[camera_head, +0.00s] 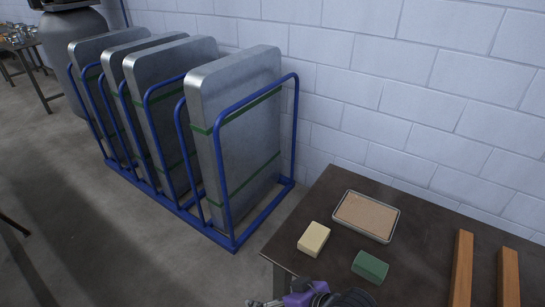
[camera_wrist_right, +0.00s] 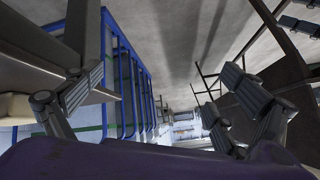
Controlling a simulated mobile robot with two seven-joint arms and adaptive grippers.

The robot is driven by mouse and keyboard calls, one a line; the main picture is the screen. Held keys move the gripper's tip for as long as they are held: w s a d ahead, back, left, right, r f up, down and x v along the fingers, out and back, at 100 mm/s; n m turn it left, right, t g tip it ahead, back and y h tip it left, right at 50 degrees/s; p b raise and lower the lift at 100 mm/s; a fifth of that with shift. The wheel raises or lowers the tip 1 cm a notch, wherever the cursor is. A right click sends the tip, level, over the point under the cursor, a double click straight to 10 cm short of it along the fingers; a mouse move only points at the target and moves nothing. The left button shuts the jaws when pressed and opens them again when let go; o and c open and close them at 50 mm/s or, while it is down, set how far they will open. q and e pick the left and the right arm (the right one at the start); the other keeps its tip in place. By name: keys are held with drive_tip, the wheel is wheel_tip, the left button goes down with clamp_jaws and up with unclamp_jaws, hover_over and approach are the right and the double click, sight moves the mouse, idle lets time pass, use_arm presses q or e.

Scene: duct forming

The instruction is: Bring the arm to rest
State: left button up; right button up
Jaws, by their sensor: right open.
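My right gripper (camera_head: 260,302) shows at the bottom edge of the head view, by the near left corner of the dark table (camera_head: 300,262). Its purple body and part of its fingers are in sight; the rest is cut off. In the right wrist view the two grey fingers of the right gripper (camera_wrist_right: 162,82) stand wide apart, with nothing between them. My left gripper is in neither view.
A blue rack (camera_head: 233,240) of grey metal panels (camera_head: 240,130) stands left of the table, by the white block wall. The table bears a tray (camera_head: 366,216), a cream block (camera_head: 314,238), a green block (camera_head: 370,267) and two wooden bars (camera_head: 462,270).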

drive_tip(key=s+d+f+m+t+h, duration=0.1)
drive_tip(key=s+d+f+m+h, duration=0.2)
drive_tip(key=s+d+f, duration=0.2)
drive_tip(key=s+d+f+m+t+h+p, duration=0.1)
drive_tip(key=s+d+f, duration=0.4)
drive_tip(key=s+d, duration=0.6)
drive_tip(key=d+m+t+h, duration=0.1)
drive_tip(key=d+m+h, duration=0.1)
drive_tip(key=shift+s+f+t+h, duration=0.15)
drive_tip(key=shift+f+t+h, duration=0.15)
drive_tip(key=shift+f, duration=0.05)
